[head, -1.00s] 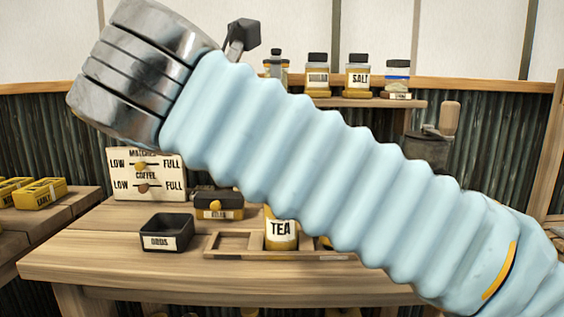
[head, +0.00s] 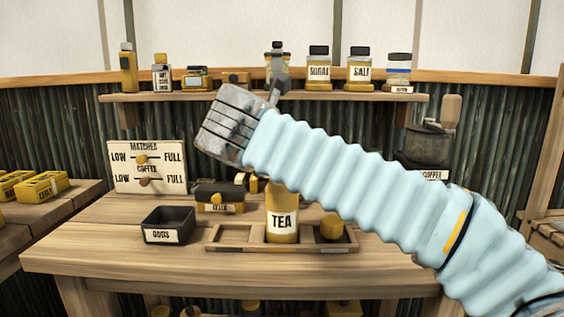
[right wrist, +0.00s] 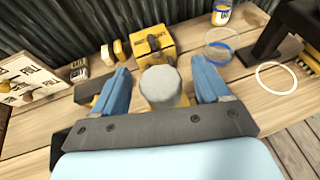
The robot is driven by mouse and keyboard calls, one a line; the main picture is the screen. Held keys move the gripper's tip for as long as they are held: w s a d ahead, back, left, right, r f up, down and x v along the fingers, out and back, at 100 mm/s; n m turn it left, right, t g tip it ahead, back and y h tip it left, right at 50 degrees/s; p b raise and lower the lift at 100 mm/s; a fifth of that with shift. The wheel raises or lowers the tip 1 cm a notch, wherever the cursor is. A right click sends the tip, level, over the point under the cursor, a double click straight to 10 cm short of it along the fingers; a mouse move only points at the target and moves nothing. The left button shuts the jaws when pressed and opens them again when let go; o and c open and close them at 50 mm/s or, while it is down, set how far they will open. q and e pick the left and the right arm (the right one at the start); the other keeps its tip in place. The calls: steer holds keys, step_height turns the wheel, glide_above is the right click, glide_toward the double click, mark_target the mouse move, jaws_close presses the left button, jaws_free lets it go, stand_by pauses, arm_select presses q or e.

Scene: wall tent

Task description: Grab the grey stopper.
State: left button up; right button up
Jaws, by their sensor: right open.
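The grey stopper (right wrist: 160,86) shows as a round, light grey top in the right wrist view, with yellow around and below it. It is between the blue fingers of my right gripper (right wrist: 160,70), which is open with a gap on each side. In the head view the tea jar (head: 282,222) stands in the wooden tray, and my right arm hides its top. I cannot tell for sure that the stopper sits on this jar. The right gripper's fingers are not visible in the head view. My left gripper is in no view.
A wooden tray (head: 222,246) and black open box (head: 166,228) are on the table (head: 110,250). A slider panel (head: 147,166) stands at the back left. A shelf (head: 150,97) with several jars runs behind. A coffee grinder (head: 427,145) is at right.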

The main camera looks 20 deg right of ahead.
steer(key=c, duration=1)
